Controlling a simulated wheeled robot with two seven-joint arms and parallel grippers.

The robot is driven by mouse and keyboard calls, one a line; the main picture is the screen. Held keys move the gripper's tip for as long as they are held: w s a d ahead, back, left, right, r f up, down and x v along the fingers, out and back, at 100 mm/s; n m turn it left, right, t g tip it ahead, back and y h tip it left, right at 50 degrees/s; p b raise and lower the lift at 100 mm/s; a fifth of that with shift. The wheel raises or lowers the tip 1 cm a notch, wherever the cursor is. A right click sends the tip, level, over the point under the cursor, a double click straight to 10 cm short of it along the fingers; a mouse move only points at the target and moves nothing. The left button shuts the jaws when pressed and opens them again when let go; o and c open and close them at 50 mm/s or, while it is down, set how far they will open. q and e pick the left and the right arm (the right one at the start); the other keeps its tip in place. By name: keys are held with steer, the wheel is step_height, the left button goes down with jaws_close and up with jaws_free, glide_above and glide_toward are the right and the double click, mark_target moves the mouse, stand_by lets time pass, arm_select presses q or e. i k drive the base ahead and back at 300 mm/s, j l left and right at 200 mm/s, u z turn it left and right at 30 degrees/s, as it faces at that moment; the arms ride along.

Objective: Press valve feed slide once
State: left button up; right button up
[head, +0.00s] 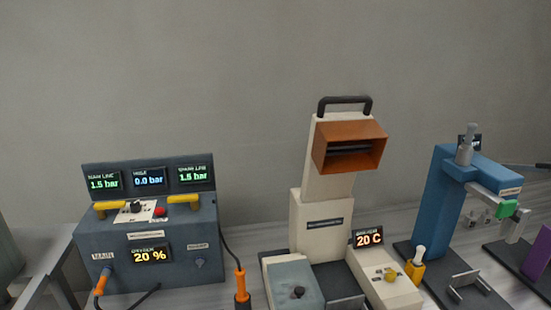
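No part in the head view carries a label I can read as valve feed slide, so I cannot tell which part it is. A blue upright machine (447,200) stands at the right, with a grey knob-topped post (466,145) and a green block (507,208) on its side arm. A cream tower (320,222) with an orange open box (349,147) stands in the middle. A dark control box (150,240) at the left has yellow handles, a red button (160,211) and a black knob (136,206). Neither gripper shows.
A cream unit (383,277) with a "20 C" display and a grey-blue block (294,287) flank the tower's foot. An orange-handled tool (242,286) on a black cable stands between control box and tower. A purple block (538,250) is at the right edge. The wall behind is bare.

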mark_target(505, 208)
steer(key=z, duration=1.4)
